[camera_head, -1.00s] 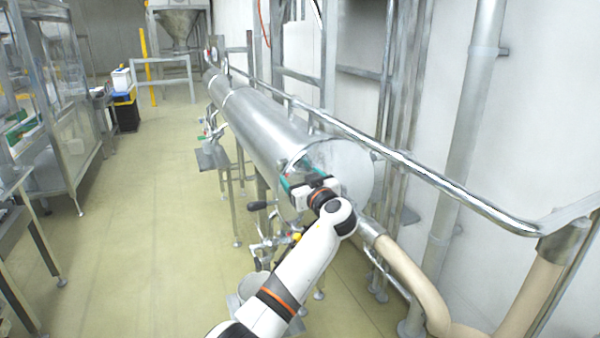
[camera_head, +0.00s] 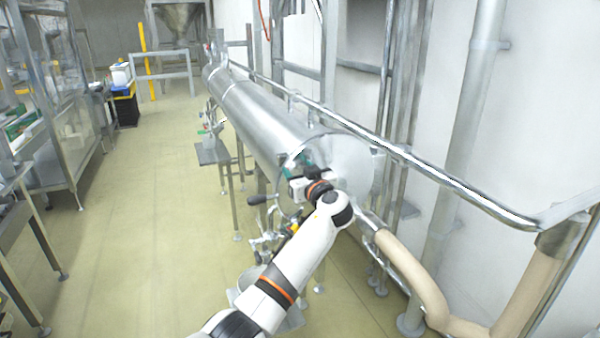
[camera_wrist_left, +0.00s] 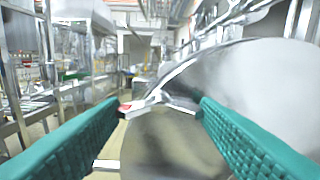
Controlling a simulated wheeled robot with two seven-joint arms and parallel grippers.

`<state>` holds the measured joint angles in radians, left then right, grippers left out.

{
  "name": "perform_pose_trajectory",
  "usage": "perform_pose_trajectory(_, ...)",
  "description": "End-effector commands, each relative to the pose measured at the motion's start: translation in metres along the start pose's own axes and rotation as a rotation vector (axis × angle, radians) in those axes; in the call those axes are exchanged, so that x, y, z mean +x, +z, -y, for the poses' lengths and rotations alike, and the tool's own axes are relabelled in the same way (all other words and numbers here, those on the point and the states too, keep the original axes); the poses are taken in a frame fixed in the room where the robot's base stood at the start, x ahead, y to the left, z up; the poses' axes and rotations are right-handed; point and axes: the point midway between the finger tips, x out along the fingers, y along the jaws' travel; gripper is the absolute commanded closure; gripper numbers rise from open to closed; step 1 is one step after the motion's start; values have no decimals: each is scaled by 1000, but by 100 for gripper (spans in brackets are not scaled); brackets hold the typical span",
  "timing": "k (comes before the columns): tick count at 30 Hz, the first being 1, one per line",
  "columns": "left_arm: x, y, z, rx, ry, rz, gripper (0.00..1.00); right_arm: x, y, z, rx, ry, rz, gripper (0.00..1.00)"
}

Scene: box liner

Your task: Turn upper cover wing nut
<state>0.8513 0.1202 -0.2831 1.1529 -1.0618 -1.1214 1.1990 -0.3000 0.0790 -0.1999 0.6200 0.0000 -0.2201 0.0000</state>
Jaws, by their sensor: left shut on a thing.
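The wing nut (camera_wrist_left: 162,98) is a shiny metal piece with spread arms and a small red spot at its left end. In the head view my left gripper (camera_head: 306,163) is at the upper left of the round end cover (camera_head: 350,165). The nut is too small and covered to make out there. My right gripper is not in view.
The long metal cylinder (camera_head: 262,120) runs away to the back left. A curved rail (camera_head: 430,175) passes along its right side. A black-knobbed handle (camera_head: 257,200) and fittings hang below the cover. The floor (camera_head: 150,220) to the left is clear.

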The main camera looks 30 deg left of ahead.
Motion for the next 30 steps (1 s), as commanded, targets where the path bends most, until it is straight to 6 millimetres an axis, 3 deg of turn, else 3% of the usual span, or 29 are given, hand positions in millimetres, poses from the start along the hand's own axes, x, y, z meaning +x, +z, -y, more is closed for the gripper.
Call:
perform_pose_trajectory(15, 0, -3, 0, 371, -2, -2, 66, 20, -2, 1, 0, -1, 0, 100)
perform_pose_trajectory(30, 0, 0, 0, 849, -2, -3, 66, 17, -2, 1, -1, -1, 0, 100)
